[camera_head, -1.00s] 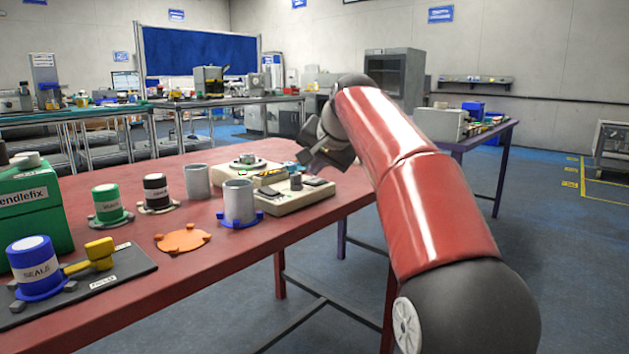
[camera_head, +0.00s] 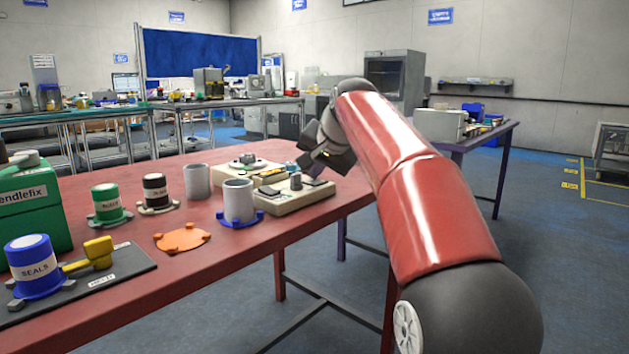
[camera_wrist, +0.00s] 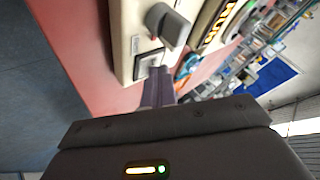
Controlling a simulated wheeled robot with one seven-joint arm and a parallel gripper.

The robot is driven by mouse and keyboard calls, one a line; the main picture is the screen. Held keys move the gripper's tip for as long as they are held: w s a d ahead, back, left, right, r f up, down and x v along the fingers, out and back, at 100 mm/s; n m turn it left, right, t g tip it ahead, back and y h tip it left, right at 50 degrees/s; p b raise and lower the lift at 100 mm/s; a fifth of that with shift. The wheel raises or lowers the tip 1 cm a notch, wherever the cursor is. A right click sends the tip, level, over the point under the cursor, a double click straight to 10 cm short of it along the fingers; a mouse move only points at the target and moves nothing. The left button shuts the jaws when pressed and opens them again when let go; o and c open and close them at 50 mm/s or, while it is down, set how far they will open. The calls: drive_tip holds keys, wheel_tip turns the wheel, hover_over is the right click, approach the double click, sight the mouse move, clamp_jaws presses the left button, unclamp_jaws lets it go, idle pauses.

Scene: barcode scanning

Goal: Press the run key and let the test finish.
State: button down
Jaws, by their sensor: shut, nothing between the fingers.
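A cream test box (camera_head: 292,204) with a grey knob (camera_head: 296,181) and dark flat parts on top sits near the right end of the red table. My gripper (camera_head: 338,170) is shut and empty, above the box's right end. In the wrist view its fingertips (camera_wrist: 158,74) lie close beside the framed key; I cannot tell whether they touch it.
On the red table (camera_head: 130,265) stand a grey cup on a blue base (camera_head: 238,202), a plain grey cup (camera_head: 197,181), an orange disc (camera_head: 182,238), labelled pots and a green box (camera_head: 30,210). Floor is open to the right.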

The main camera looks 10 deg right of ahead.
sight(316, 182)
drive_tip(key=shift+r, duration=0.1)
drive_tip(key=shift+r+p, duration=0.7)
drive_tip(key=shift+p, duration=0.3)
wheel_tip(316, 182, up, 5)
drive_tip(key=p, duration=0.5)
drive_tip(key=shift+r, duration=0.1)
idle(0.3)
